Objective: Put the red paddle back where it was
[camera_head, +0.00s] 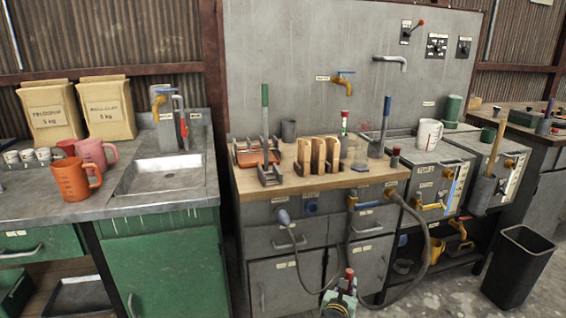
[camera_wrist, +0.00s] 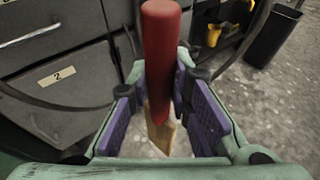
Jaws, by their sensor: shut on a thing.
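The red paddle shows in the wrist view as a thick red handle (camera_wrist: 160,50) with a tan, wood-like part below it. My gripper (camera_wrist: 162,118) has its purple pads on either side of the paddle and is shut on it. In the head view, my gripper (camera_head: 341,305) is at the bottom centre, in front of the grey cabinet and below the worktop. The red handle (camera_head: 349,280) sticks up from it there. The rest of the paddle is hidden in that view. Where the paddle stood before cannot be told.
A hose (camera_head: 425,245) hangs in front of the cabinet. A black bin (camera_head: 518,268) stands on the floor at right. An orange mug (camera_head: 75,180) is at left.

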